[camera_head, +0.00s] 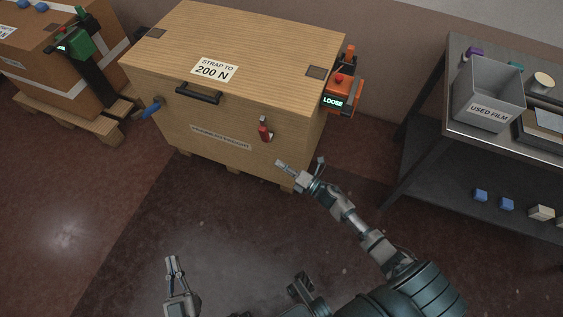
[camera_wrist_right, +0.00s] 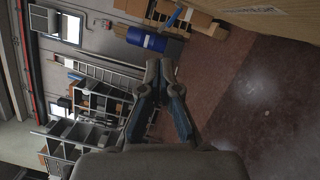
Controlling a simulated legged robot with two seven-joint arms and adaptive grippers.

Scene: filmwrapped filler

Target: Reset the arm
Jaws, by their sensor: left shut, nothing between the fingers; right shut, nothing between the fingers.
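My right gripper (camera_head: 285,167) is shut and empty, held in front of the wooden crate's lower front right in the head view. Its closed fingers also show in the right wrist view (camera_wrist_right: 163,72). My left gripper (camera_head: 173,266) is shut and empty, low at the bottom of the head view, over the floor. Whether my right gripper touches the crate is unclear.
An orange device (camera_head: 343,94) reading "LOOSE" sits at the crate's right side. A metal table (camera_head: 428,123) at right carries a grey "USED FILM" bin (camera_head: 488,90). A second box (camera_head: 45,70) stands on a pallet at left. Floor at lower left is clear.

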